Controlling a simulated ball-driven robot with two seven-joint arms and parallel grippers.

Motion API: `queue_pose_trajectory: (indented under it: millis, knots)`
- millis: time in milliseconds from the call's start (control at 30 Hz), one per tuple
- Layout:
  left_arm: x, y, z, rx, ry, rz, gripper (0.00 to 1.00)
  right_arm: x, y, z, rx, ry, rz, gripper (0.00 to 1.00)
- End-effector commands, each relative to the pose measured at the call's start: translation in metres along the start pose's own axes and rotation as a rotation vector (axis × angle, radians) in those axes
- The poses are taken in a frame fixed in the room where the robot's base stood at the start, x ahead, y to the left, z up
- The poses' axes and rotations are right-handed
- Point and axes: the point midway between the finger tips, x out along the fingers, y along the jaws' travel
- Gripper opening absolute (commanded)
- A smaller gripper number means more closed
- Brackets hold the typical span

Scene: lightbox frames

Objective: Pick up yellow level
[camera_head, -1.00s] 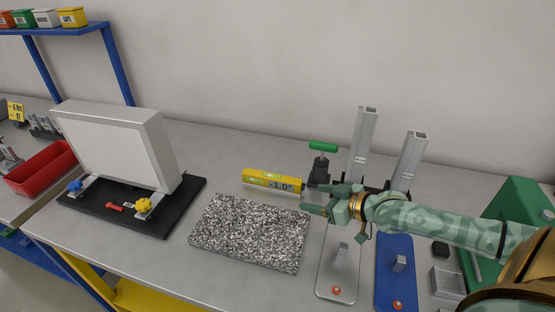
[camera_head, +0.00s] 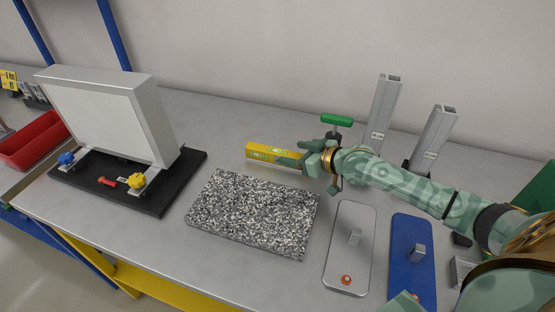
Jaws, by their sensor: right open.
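The yellow level (camera_head: 262,152) lies on the grey workbench, just behind the speckled granite slab (camera_head: 252,214). Its right part and its display are hidden behind my right gripper. My right gripper (camera_head: 294,161) reaches in from the right, open, with its fingers at the right end of the level. I cannot tell whether the fingers touch it. My left gripper is not in view.
A green-handled tool (camera_head: 336,120) stands just behind my right gripper. Two metal posts (camera_head: 384,105) stand to the right. A white panel on a black base (camera_head: 110,120) stands at the left, near a red bin (camera_head: 35,141). A blue plate (camera_head: 412,262) lies front right.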

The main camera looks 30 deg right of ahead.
Motion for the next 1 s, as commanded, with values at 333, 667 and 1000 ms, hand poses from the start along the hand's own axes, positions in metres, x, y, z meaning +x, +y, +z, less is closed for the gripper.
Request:
queue_pose_trajectory:
  millis: [333, 667, 1000]
  knots:
    - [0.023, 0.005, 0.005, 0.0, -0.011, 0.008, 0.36, 0.048, 0.001, 0.006, 0.002, 0.0, 0.0, 0.66]
    - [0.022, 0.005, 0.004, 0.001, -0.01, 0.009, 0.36, 0.049, 0.002, 0.004, 0.0, 0.0, 0.0, 0.38]
    - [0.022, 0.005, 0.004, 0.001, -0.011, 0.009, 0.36, 0.049, 0.001, 0.005, 0.002, -0.002, 0.0, 0.01]
